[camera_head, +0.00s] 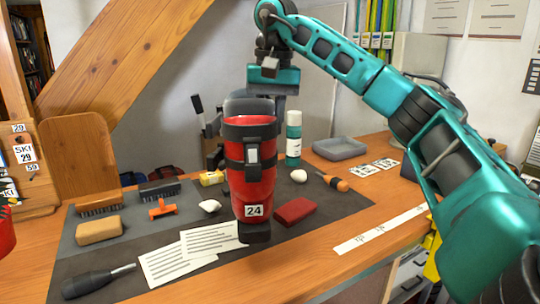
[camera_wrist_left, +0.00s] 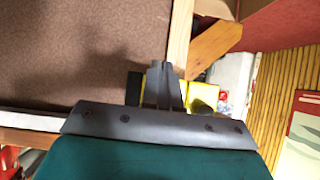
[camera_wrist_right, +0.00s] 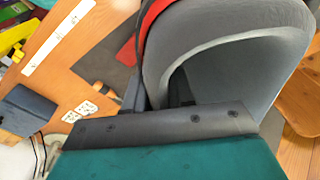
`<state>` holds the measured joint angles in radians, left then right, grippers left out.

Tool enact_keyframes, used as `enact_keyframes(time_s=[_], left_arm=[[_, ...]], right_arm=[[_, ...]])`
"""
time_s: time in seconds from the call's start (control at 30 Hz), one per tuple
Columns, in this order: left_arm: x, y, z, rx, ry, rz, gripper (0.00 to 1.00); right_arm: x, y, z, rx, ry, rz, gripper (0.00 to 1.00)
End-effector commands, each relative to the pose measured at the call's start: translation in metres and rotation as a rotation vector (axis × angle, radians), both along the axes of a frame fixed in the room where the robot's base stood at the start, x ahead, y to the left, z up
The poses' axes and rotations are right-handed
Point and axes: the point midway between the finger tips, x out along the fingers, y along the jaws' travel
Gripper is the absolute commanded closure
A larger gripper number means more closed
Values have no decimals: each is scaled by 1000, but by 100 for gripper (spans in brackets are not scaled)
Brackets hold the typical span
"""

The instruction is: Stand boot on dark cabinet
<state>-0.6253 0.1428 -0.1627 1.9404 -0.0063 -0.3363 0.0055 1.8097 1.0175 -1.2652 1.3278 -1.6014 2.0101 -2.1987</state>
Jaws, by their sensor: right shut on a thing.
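The boot (camera_head: 252,175) is red with black straps, a grey buckle and a "24" label. It is upright above the dark mat in the middle of the bench; I cannot tell whether its sole touches the mat. My right gripper (camera_head: 273,92) reaches in from above and behind and is shut on the boot's upper rim. The right wrist view shows the boot's grey cuff (camera_wrist_right: 235,55) large and close. My left gripper (camera_wrist_left: 164,85) shows only in the left wrist view, with its fingers together and empty. I cannot make out a dark cabinet in any view.
A green-white bottle (camera_head: 293,140) and grey tray (camera_head: 340,149) stand behind. The front right bench carries a paper strip (camera_head: 380,230).

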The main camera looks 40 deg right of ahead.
Motion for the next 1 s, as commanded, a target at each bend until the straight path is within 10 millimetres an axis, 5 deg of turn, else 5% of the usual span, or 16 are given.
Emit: enact_keyframes(time_s=[1.0], left_arm=[[0, 0, 0, 0, 0, 0, 100]], right_arm=[[0, 0, -71, 2, -6, 0, 100]])
